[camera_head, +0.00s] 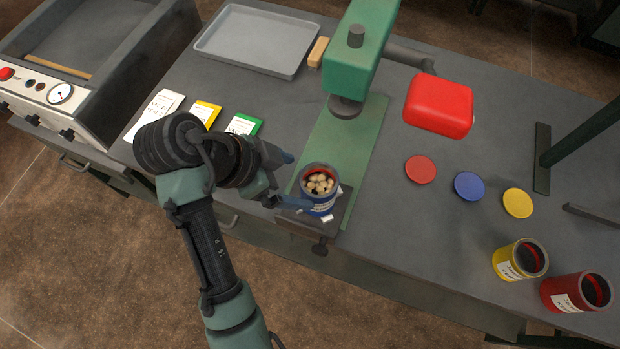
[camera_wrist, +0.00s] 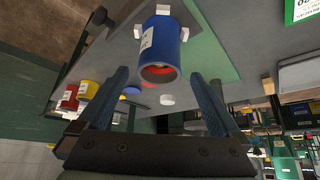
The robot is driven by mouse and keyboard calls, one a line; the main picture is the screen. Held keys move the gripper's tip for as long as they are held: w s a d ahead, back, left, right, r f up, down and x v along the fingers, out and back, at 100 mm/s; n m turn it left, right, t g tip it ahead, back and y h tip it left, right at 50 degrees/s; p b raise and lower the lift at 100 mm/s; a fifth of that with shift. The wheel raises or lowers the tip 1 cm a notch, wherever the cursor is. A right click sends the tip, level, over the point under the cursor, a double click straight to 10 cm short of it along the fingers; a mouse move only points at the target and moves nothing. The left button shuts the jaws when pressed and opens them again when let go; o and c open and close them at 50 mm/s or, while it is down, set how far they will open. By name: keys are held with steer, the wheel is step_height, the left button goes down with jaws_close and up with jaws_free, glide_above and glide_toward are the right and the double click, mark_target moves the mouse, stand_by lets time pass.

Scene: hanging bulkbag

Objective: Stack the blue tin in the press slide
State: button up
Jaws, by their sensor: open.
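The blue tin (camera_head: 318,203) stands upright on the press slide (camera_head: 300,217), the small dark plate at the front of the green press. It is open at the top and holds several pale pieces. White blocks sit around its base. My gripper (camera_head: 291,180) is open at the tin's left side, one finger behind and one in front. In the wrist view the blue tin (camera_wrist: 168,42) lies just beyond and between the two spread fingertips of my gripper (camera_wrist: 163,78). Whether a finger touches the tin I cannot tell.
The press head (camera_head: 357,60) rises behind the tin, with a red block (camera_head: 439,105) on its right. Red, blue and yellow discs (camera_head: 469,186) lie to the right. A yellow tin (camera_head: 508,264) and red tin (camera_head: 562,295) stand front right. A grey tray (camera_head: 256,40) lies back left.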

steer(key=shift+p+v, duration=1.2)
steer(key=shift+v, duration=0.15)
